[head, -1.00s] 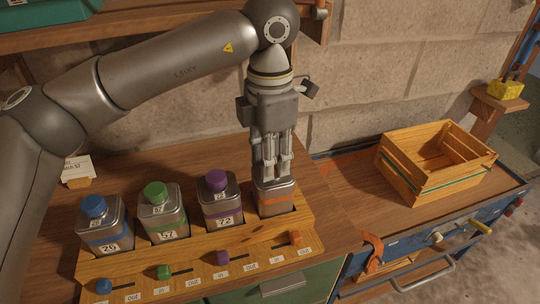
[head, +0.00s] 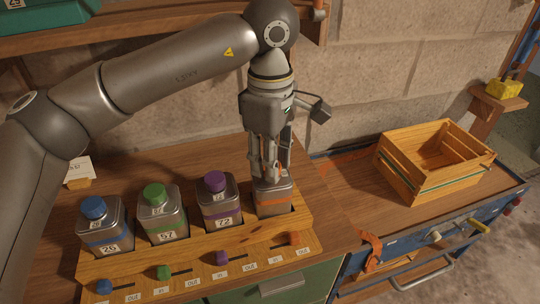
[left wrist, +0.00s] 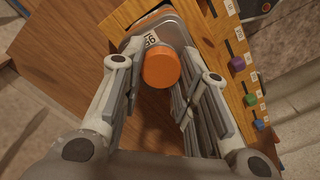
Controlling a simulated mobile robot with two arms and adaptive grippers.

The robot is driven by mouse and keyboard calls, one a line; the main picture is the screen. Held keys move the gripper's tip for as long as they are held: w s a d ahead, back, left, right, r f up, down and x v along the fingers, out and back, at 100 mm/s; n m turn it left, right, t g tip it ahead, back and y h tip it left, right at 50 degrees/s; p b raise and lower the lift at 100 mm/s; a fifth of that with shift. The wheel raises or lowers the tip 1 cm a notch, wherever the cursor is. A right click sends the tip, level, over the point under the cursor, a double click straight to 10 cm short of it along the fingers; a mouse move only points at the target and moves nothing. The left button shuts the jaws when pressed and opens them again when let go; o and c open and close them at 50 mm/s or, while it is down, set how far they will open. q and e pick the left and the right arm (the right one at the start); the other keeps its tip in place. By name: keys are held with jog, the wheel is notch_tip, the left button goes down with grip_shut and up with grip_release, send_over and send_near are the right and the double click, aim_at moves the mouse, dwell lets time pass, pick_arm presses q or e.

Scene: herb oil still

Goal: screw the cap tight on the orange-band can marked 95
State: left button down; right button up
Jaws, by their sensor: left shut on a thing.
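The orange-band can (head: 272,204) stands upright in the rightmost slot of the wooden rack. Its orange cap (left wrist: 161,67) sits over the can's top in the left wrist view, with a label, apparently 95, beside it. In the head view only a sliver of the cap shows behind the fingers. My left gripper (head: 270,174) points down over this can and is shut on the cap, one finger on each side. How far the cap is seated on the thread is hidden. My right gripper is not in view.
Three more capped cans stand left in the rack (head: 190,255): blue 20 (head: 103,236), green 57 (head: 163,222) and purple 72 (head: 222,207). Coloured sliders marked in and out line the rack's front. An empty wooden crate (head: 410,185) stands on the right bench.

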pick_arm(q)
jog(key=m, duration=0.5)
jog(key=shift+a+m, duration=0.1)
jog(key=shift+m, duration=0.2)
jog(key=m, duration=0.3)
jog(key=shift+f+m, duration=0.15)
jog(key=shift+m, duration=0.15)
jog(key=c, duration=1.4)
grip_release()
jog(key=o, duration=0.4)
jog(key=shift+s+a, duration=0.1)
jog(key=shift+a, duration=0.15)
jog(key=shift+c, duration=0.2)
jog(key=shift+d, duration=0.15)
jog(key=shift+c, duration=0.3)
